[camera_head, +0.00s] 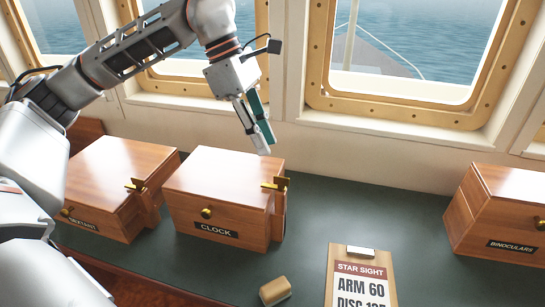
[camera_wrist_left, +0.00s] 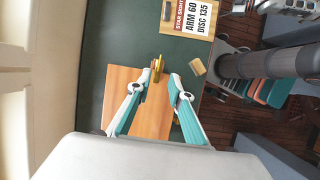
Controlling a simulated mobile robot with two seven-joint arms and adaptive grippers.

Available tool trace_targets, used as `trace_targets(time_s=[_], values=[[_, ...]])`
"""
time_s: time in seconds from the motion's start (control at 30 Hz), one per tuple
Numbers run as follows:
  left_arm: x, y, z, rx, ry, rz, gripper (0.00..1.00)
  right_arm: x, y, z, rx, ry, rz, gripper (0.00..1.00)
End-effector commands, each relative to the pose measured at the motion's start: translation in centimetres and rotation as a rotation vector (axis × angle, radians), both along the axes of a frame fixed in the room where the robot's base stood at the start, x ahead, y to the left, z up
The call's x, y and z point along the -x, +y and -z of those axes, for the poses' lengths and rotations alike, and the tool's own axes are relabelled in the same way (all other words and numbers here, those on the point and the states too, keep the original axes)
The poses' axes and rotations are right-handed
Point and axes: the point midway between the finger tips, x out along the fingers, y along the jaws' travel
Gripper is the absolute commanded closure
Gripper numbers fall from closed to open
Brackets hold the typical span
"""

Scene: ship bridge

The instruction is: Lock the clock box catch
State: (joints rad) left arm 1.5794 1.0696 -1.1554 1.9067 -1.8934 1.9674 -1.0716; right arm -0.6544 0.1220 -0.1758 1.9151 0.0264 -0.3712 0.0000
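The clock box (camera_head: 222,180) is a brown wooden box with a dark CLOCK label and a brass knob, standing on the green counter. Its brass catch (camera_head: 275,184) is at the top right edge, beside a wooden block on that side. My left gripper (camera_head: 262,146) hangs above the box's back right part, clear of the catch, fingers pointing down. In the left wrist view its fingertips (camera_wrist_left: 155,88) are apart with nothing held, and the catch (camera_wrist_left: 157,66) shows just beyond them. The box lid (camera_wrist_left: 150,118) lies below. My right gripper is in neither view.
The sextant box (camera_head: 115,175) stands close at left with a similar catch (camera_head: 136,185). The binoculars box (camera_head: 500,205) is at far right. A clipboard (camera_head: 360,275) and a small wooden block (camera_head: 275,290) lie in front. Counter between the clock and binoculars boxes is mostly clear.

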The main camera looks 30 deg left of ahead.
Motion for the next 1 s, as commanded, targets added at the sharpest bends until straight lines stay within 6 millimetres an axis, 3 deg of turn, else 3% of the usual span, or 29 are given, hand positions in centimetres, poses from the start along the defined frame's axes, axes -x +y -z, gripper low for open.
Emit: trace_targets(time_s=[0.1,0.3,1.0], values=[[0.1,0.7,-1.6,-0.001,-0.002,-0.002,0.79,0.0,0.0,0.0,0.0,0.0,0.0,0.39],[0.2,1.1,-2.7,0.0,-0.001,0.0,0.79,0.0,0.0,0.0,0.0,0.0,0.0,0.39],[0.3,1.1,-2.7,0.0,0.0,0.0,0.79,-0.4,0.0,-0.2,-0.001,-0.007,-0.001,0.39]])
